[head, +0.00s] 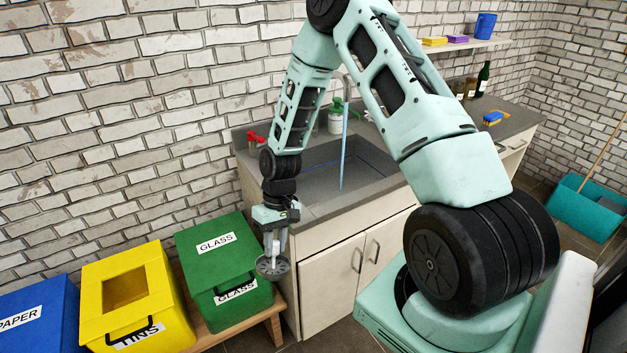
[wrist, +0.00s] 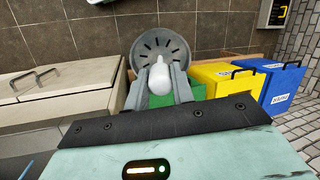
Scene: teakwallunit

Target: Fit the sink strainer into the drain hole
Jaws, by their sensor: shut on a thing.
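The sink strainer is a round grey metal disc with dark slots (wrist: 146,45) and a pale knob (wrist: 159,72). My gripper (head: 275,248) is shut on the knob, and the strainer (head: 273,269) hangs below it. In the head view it is in the air in front of the counter's left end, beside the green bin. The grey sink (head: 345,182) is set in the counter to the right, with a stream of water (head: 344,150) falling into it. My arm hides part of the sink, and I cannot make out the drain hole.
A green glass bin (head: 222,262), a yellow tins bin (head: 136,297) and a blue paper bin (head: 38,318) stand at the left. A red-handled item (head: 255,138) and a soap bottle (head: 335,120) stand behind the sink. Cabinet doors (head: 345,270) are below the counter.

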